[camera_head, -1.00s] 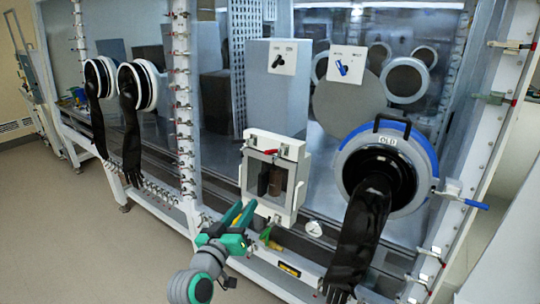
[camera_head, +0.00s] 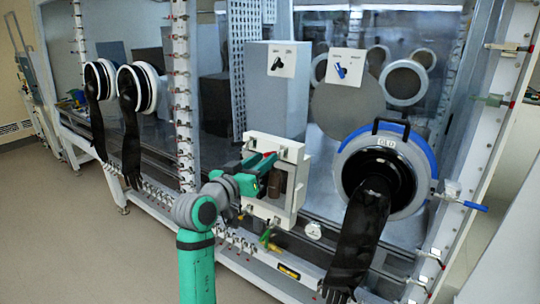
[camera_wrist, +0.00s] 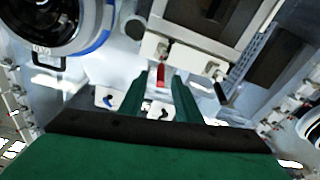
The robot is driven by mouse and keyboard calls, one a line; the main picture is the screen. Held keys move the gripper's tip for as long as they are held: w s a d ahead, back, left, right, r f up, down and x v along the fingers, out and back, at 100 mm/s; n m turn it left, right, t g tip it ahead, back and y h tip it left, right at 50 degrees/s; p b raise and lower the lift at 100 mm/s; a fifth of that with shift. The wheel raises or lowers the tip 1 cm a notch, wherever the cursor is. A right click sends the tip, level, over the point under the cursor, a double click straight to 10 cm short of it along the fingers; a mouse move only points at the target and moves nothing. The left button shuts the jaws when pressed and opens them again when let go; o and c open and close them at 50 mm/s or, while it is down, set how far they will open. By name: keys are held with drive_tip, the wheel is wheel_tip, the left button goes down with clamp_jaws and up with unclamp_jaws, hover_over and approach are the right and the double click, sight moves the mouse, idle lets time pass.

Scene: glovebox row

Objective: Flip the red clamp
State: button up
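The red clamp (camera_wrist: 160,75) is a small red handle on a pale mount at the edge of a white square frame (camera_head: 253,207). In the wrist view, the handle lies between the two green fingers of my gripper (camera_wrist: 161,83), with a gap on each side. My gripper is open. In the head view, my gripper (camera_head: 266,159) is at the top of the white frame, and its fingers mostly hide the red clamp (camera_head: 268,154).
A large round port (camera_head: 412,204) with a blue rim and a hanging black glove (camera_head: 361,236) is to the right. Two switch plates (camera_head: 346,68) are above the frame. A row of clamps and a green-handled valve (camera_head: 265,235) are below.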

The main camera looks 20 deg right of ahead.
drive_tip(key=shift+x, duration=2.05)
clamp_jaws()
